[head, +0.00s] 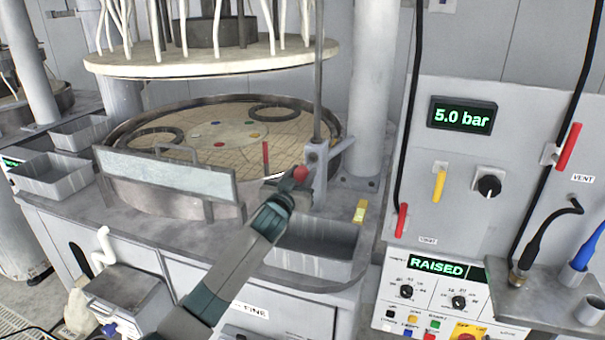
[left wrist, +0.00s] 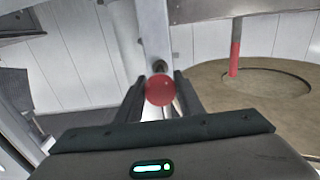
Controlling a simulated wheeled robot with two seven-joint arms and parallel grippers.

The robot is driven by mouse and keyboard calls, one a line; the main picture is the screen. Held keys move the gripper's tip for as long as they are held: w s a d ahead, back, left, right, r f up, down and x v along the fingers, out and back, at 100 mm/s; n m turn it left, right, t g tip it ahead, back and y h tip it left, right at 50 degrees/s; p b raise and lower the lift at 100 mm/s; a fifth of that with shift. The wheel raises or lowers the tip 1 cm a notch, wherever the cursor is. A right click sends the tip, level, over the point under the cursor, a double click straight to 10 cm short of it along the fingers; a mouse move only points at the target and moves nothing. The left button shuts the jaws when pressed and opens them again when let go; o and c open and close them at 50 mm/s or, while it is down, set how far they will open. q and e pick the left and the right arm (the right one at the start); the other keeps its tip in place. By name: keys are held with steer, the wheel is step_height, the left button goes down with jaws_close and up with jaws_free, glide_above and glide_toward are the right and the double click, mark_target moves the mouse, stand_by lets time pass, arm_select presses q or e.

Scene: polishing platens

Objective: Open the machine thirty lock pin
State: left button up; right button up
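The lock pin shows as a red ball knob (head: 301,173) on the grey bracket (head: 320,172) at the foot of a thin upright rod, at the platen's right front edge. My left gripper (head: 292,182) is at the knob, coming from the front left. In the left wrist view the red knob (left wrist: 160,90) sits between the two fingertips and nearly fills the gap. I cannot tell whether the fingers press on it. A dark shaft end (left wrist: 159,67) shows behind the knob. My right gripper is in neither view.
The round platen (head: 225,140) lies behind a clear splash guard (head: 170,178), with the raised upper plate (head: 210,62) above. A red upright pin (head: 265,157) stands near the platen edge. A grey bin (head: 315,240) is below my arm. The control panel (head: 440,265) reads RAISED; the gauge (head: 463,116) reads 5.0 bar.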

arm_select(q)
steer(key=o, duration=0.4)
steer(key=shift+c, duration=0.2)
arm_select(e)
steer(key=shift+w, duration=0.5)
arm_select(q)
steer(key=shift+s, duration=0.1)
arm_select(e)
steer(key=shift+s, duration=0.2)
arm_select(q)
steer(key=shift+s+a, duration=0.15)
steer(key=shift+s, duration=0.25)
steer(key=b+v, duration=0.4)
steer(key=v, duration=1.2)
steer(key=shift+b, duration=0.4)
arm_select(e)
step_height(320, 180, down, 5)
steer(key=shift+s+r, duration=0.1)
arm_select(q)
steer(key=shift+s, duration=0.2)
